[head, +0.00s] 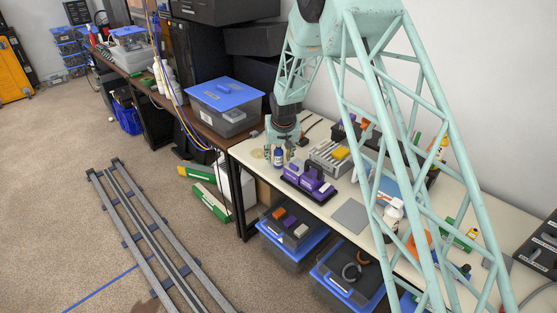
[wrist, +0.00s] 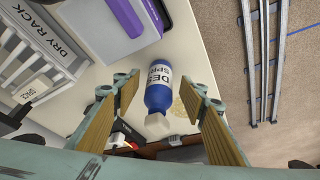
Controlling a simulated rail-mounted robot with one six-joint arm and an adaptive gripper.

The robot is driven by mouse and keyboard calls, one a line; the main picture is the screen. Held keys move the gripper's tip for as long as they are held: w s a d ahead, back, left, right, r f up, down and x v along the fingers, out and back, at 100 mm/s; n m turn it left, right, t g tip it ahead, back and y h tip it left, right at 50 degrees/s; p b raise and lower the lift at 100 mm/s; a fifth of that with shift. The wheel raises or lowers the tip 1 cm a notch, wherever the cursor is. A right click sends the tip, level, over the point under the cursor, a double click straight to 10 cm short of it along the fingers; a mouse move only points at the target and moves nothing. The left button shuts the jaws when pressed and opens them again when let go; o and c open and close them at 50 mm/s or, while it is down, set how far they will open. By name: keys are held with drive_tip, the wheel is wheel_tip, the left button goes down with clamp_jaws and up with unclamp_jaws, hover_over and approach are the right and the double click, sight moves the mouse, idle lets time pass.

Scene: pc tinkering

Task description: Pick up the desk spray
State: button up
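The desk spray is a blue bottle with a white label and pale cap. It stands near the left end of the white table in the head view (head: 279,158). My gripper (wrist: 160,86) is open, with a wooden-faced finger on each side of the bottle and a visible gap on both sides. In the head view my gripper (head: 286,138) is just above and behind the bottle, its fingers hard to make out.
A dry rack (wrist: 34,50) stands close to the bottle, with a purple-topped grey device (head: 308,184) in front of it. A blue-lidded bin (head: 224,103) sits on the adjoining brown desk. The table's edge is close to the bottle, with carpet and rails beyond.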

drive_tip(key=shift+x, duration=1.25)
drive_tip(key=shift+c, duration=0.4)
drive_tip(key=c, duration=1)
drive_tip(key=shift+r, duration=0.15)
drive_tip(key=shift+r+p, duration=0.85)
drive_tip(key=shift+r, duration=4)
